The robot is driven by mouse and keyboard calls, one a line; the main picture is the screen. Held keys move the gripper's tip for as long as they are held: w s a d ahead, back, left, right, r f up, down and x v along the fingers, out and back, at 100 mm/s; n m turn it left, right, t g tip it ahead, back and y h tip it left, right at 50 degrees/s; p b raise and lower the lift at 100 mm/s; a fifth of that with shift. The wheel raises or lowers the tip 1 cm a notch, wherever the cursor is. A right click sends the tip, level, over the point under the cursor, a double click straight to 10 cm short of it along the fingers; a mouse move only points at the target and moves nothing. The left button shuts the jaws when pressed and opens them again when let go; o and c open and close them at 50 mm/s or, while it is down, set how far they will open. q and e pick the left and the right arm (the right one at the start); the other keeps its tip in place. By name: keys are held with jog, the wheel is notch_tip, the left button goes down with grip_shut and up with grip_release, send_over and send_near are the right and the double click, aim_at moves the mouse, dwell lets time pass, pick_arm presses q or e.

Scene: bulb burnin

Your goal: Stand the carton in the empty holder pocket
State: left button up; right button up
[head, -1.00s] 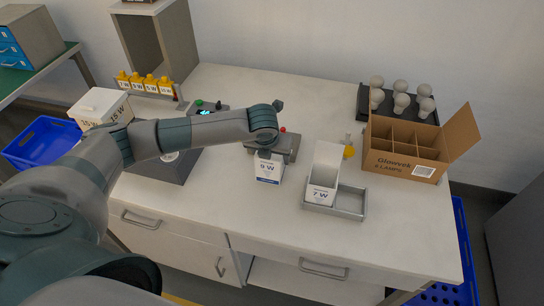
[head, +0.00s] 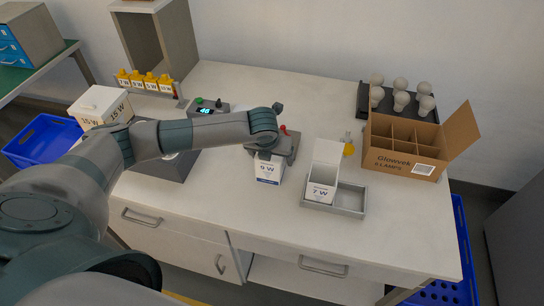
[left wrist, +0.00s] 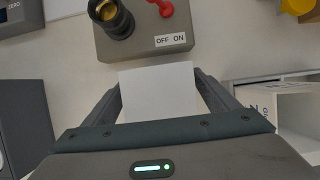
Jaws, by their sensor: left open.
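The white 9 W carton (head: 268,170) stands upright on the bench, left of the holder. My left gripper (head: 268,153) is above it; in the left wrist view the carton's plain white top (left wrist: 158,85) lies between the open fingers (left wrist: 160,95). Whether the fingers touch its sides cannot be told. The grey holder (head: 348,211) has two pockets. Its left pocket holds a 7 W carton (head: 322,178), with a raised white panel; its right pocket (head: 350,199) is empty. My right gripper is not in view.
A grey switch box (left wrist: 140,42) with a socket and red lever stands just behind the carton. A brown lamp box (head: 400,160) with dividers is behind right of the holder, before a rack of bulbs (head: 400,98). Bare bench lies in front.

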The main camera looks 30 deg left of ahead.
pick_arm(q)
jog(key=shift+r, duration=0.25)
jog(key=b+v, duration=0.2)
jog(key=v, duration=0.8)
jog(key=shift+s+r+b, duration=0.1)
jog(key=shift+r+b, duration=0.1)
jog(key=shift+b, duration=0.2)
jog(key=shift+s+r, duration=0.25)
jog(key=shift+r, duration=0.3)
jog(key=shift+o, duration=0.4)
jog(key=shift+r, duration=0.1)
